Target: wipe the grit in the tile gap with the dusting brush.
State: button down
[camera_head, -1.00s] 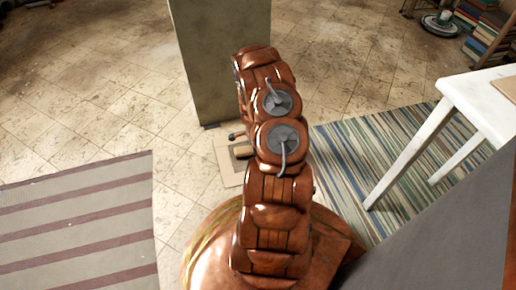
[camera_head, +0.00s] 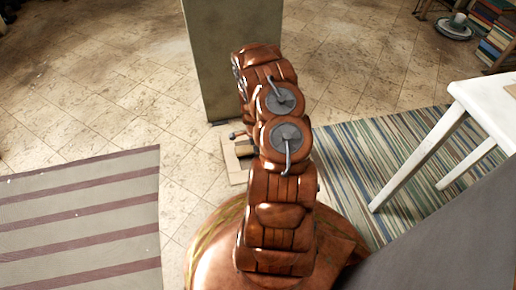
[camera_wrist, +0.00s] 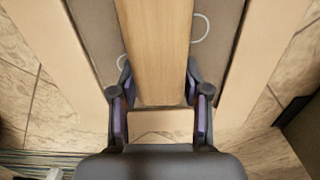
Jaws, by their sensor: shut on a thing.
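My gripper (camera_wrist: 158,98) is shut on the dusting brush, a pale wooden piece (camera_wrist: 157,45) that runs up the middle of the wrist view between the two dark fingers. In the head view the brush (camera_head: 244,149) is a small tan shape just left of my arm, over a pale board (camera_head: 230,160) on the floor. My arm hides most of the gripper there. The bristles are not visible. The floor tiles (camera_head: 130,100) have thin dark gaps between them. I cannot pick out which specks are the grit.
A tall grey-green cabinet (camera_head: 232,60) stands just behind the board. A striped rug (camera_head: 80,215) lies at left and a multicoloured one (camera_head: 365,160) at right, under a white table (camera_head: 490,105). Books (camera_head: 495,30) are at the far right. Open tile floor lies at the left.

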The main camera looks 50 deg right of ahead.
aim_at(242, 146)
jog(key=shift+w+a, duration=0.1)
jog(key=shift+a, duration=0.05)
jog(key=shift+w+a, duration=0.7)
jog(key=shift+a, duration=0.3)
dwell(0.6)
jog(key=shift+w+a, duration=0.75)
jog(key=shift+a, duration=0.3)
jog(key=shift+r, duration=0.1)
jog(key=shift+w+d+r, duration=0.1)
jog(key=shift+w+d, duration=0.45)
jog(key=shift+w, duration=0.1)
